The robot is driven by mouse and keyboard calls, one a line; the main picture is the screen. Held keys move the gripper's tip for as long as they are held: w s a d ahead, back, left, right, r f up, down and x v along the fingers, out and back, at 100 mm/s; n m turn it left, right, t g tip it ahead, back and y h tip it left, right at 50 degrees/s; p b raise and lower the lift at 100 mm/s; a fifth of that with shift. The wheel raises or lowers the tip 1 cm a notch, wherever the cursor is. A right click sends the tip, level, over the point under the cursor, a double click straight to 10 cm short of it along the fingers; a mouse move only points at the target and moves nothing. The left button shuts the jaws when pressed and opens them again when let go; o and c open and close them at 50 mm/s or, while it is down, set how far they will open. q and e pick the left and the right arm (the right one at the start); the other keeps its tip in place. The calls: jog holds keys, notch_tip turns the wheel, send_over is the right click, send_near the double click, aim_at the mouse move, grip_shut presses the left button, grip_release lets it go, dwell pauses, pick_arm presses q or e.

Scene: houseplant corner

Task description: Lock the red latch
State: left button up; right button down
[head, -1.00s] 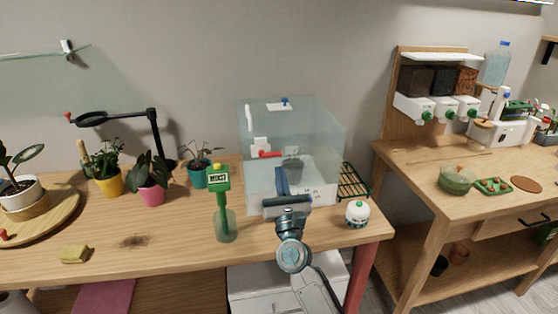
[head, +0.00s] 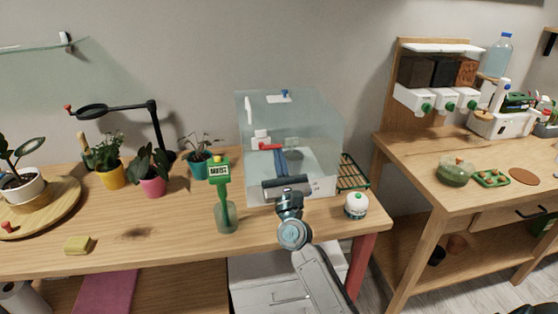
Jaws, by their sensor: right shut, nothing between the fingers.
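The red latch (head: 269,146) is a small red bar lying roughly level, with a white mount (head: 260,137) at its left end. It is on the front of the clear glass case (head: 325,130) on the wooden table. My right gripper (head: 281,154) is shut and empty, pointing away from me in front of the case. Its tip is just below the right end of the latch in the picture. I cannot tell whether they touch. My left gripper is not in view.
A green moisture meter in a glass (head: 226,215) stands left of my right arm. A white round timer (head: 355,206) and a green wire rack (head: 352,172) are to its right. Potted plants (head: 152,170) and a black lamp (head: 155,130) stand left.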

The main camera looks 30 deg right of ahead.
jog(key=shift+r+n+y, duration=0.2)
jog(key=shift+n+y, duration=0.5)
jog(key=shift+n, duration=0.2)
pick_arm(q)
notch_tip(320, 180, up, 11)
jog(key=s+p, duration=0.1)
jog(key=p, duration=1)
pick_arm(e)
jog(key=r+n+g+y, duration=0.1)
jog(key=n+y, duration=0.2)
jog(key=n, duration=0.3)
jog(key=r+n+g+y, duration=0.2)
jog(key=n+y, duration=0.1)
jog(key=n, duration=0.4)
jog(key=a+r+n+g+y, duration=0.1)
jog(key=n+g+y, duration=0.1)
jog(key=n+y, duration=0.2)
jog(key=shift+w+r+n, duration=0.15)
jog(key=shift+r+n, duration=0.2)
jog(key=shift+n, duration=0.85)
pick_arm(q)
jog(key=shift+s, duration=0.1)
